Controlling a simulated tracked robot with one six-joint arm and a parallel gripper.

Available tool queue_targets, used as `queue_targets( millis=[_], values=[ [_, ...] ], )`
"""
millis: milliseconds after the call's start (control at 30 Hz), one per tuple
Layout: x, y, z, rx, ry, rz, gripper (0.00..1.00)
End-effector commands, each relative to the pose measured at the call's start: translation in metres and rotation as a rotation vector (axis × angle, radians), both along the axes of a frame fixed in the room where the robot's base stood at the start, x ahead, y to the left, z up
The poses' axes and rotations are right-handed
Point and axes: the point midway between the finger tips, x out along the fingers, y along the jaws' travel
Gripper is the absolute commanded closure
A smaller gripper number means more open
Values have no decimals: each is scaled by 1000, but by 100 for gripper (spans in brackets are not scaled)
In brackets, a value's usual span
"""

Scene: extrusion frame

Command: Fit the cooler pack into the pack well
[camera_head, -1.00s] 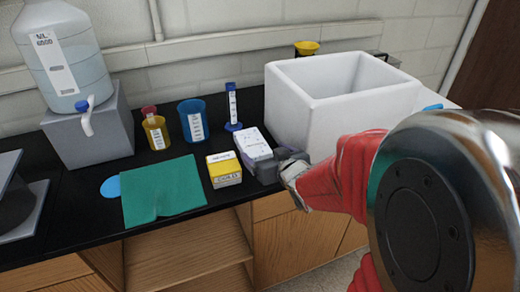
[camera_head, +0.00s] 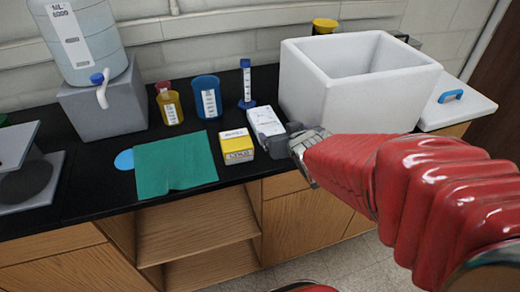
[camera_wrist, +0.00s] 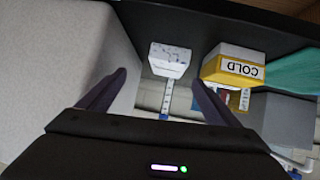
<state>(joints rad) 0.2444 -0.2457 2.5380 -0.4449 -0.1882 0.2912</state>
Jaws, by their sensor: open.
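A white block with grey print, which looks like the cooler pack (camera_head: 266,120), lies on the black bench in front of the white open box (camera_head: 330,102). A yellow and white box marked COLD (camera_head: 237,146) stands left of it. My gripper (camera_head: 286,137) is at the block's near right side. In the wrist view my gripper (camera_wrist: 158,78) is open and empty, with the white block (camera_wrist: 169,58) ahead between its fingers. I cannot tell whether they touch it. No pack well can be made out for certain; the floor of the white box is hidden.
A green cloth (camera_head: 175,165) lies left of the yellow box. A blue beaker (camera_head: 206,97), an amber bottle (camera_head: 169,106) and a blue cylinder (camera_head: 246,85) stand behind. The white box's wall is close to my gripper. A white lid with blue handle (camera_head: 455,103) lies right.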

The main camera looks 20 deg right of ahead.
Motion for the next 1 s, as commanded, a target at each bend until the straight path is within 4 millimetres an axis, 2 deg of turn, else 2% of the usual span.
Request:
queue_targets(
  millis=[100,367,733,833,1000],
  values=[
    [-19,6,11,-11,59,-26,15],
    [-74,28,24,10,223,-45,15],
    [-171,82,35,87,462,38,15],
    [-188,93,36,101,504,64,15],
    [-196,98,36,107,524,76,15]
  ],
)
